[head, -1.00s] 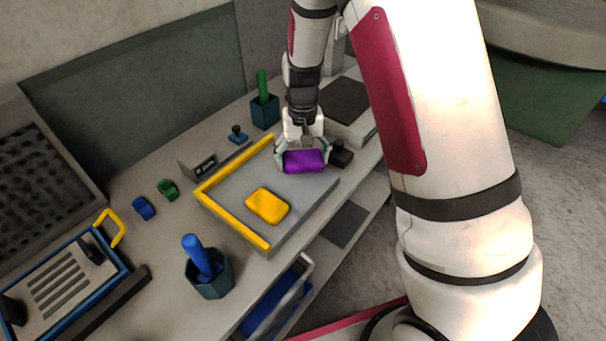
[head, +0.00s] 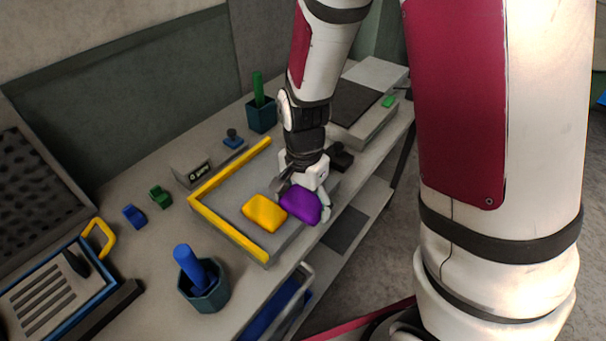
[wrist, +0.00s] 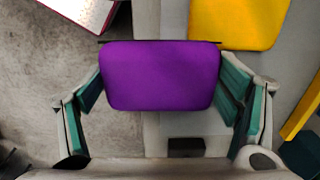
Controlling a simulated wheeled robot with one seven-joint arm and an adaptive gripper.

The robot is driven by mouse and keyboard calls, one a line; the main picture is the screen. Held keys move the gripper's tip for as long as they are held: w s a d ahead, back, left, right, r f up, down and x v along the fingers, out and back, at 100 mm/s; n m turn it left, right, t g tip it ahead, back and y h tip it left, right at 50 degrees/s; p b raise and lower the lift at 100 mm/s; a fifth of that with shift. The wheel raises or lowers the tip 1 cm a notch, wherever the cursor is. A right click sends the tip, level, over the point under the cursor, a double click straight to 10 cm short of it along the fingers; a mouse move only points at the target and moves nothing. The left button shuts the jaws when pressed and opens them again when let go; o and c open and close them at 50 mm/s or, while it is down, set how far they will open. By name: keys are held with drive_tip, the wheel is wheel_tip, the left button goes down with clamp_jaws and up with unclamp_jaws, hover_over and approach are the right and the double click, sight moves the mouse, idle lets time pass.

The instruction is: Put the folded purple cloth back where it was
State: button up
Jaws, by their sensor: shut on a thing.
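The folded purple cloth (head: 301,205) is held in my gripper (head: 305,198) near the front right edge of the grey plate. In the wrist view the purple cloth (wrist: 160,75) sits between the two teal-padded fingers of my gripper (wrist: 160,90), which are shut on it. Concrete floor shows below its left part and grey surface below its right part. A folded yellow cloth (head: 264,212) lies on the plate just left of it in the head view, and it also shows in the wrist view (wrist: 236,20). I cannot tell the height of the purple cloth above the plate.
The grey plate (head: 222,217) has a raised yellow rail (head: 228,231) on its left and back sides. A blue-handled tool stands in a dark cup (head: 205,290) at the front; another cup (head: 262,117) with a green handle stands behind. A lower shelf (head: 368,208) runs below the bench.

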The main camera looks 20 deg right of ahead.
drive_tip(key=w+d, duration=0.1)
drive_tip(key=w, duration=0.3)
drive_tip(key=w+d+f, duration=0.1)
drive_tip(key=w, duration=0.3)
drive_tip(key=w+d, duration=0.2)
drive_tip(key=w, duration=0.2)
drive_tip(key=shift+f, duration=0.15)
drive_tip(key=shift+w+d+f+p, duration=0.1)
drive_tip(key=shift+w+f+p, duration=0.1)
drive_tip(key=shift+f, duration=0.7)
drive_tip(key=shift+w+d+f+p, duration=0.1)
drive_tip(key=shift+w+f, duration=0.05)
drive_tip(key=shift+f, duration=0.7)
drive_tip(key=shift+f, duration=0.15)
drive_tip(key=o, duration=1.2)
drive_tip(key=shift+a, duration=0.1)
drive_tip(key=shift+c, duration=0.2)
